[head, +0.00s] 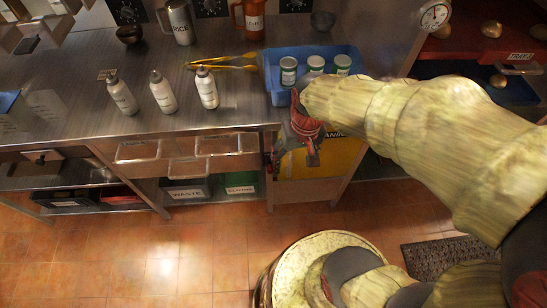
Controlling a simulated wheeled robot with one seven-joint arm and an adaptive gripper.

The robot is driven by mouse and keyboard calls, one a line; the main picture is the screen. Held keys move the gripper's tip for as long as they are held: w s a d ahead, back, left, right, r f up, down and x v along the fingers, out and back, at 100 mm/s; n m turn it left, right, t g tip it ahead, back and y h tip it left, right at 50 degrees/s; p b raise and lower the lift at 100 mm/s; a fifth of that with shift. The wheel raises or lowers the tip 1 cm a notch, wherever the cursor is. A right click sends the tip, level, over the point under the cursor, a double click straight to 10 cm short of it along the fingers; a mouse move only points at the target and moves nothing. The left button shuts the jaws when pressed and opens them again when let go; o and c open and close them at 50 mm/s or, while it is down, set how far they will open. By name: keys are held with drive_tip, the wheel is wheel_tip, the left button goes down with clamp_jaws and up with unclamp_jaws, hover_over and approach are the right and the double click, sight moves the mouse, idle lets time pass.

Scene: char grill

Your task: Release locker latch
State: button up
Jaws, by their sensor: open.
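A yellow-fronted locker (326,160) stands under the counter at its right end. It carries a dark sign whose lettering is partly covered by my arm. My gripper (304,150), with reddish parts, is in front of the locker's upper left part, below the counter's front edge. It is open, and I see nothing held in it. Small dark parts show at the locker's left edge, but I cannot tell whether they are the latch. The latch cannot be made out clearly, and whether my fingers touch it cannot be told.
A blue tray (270,82) with cans stands on the counter above the locker. Yellow tongs (228,65) and several white bottles (162,92) are to its left. Bins (187,190) sit on the lower shelf. The tiled floor (190,255) in front is clear at left.

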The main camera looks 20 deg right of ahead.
sight(270, 167)
drive_tip(key=w+f, duration=0.2)
drive_tip(key=f, duration=0.2)
drive_tip(key=w+f+m, duration=0.1)
drive_tip(key=w+f, duration=0.2)
drive_tip(key=f, duration=0.2)
drive_tip(key=w+f+m, duration=0.1)
drive_tip(key=w+f, duration=0.1)
drive_tip(key=f, duration=0.2)
drive_tip(key=shift+w+d+f+g+y, duration=0.1)
drive_tip(key=shift+w+f+g+y, duration=0.2)
drive_tip(key=shift+y, duration=0.1)
drive_tip(key=c, duration=0.5)
drive_tip(key=shift+w+d+f, duration=0.1)
drive_tip(key=shift+w+f, duration=0.25)
drive_tip(key=shift+w, duration=0.25)
drive_tip(key=shift+w+f, duration=0.35)
drive_tip(key=shift+w, duration=0.25)
drive_tip(key=shift+c, duration=0.5)
drive_tip(key=w, duration=0.1)
drive_tip(key=w+t, duration=0.1)
drive_tip(key=w, duration=0.1)
drive_tip(key=shift+d+r+m+t, duration=0.1)
drive_tip(key=shift+r+m+t, duration=0.2)
drive_tip(key=shift+r+m, duration=0.1)
drive_tip(key=shift+c, duration=0.7)
drive_tip(key=shift+w+d+r, duration=0.1)
drive_tip(key=shift+w+r, duration=0.1)
drive_tip(key=shift+w, duration=0.2)
drive_tip(key=shift+c, duration=1.2)
drive_tip(key=c, duration=0.4)
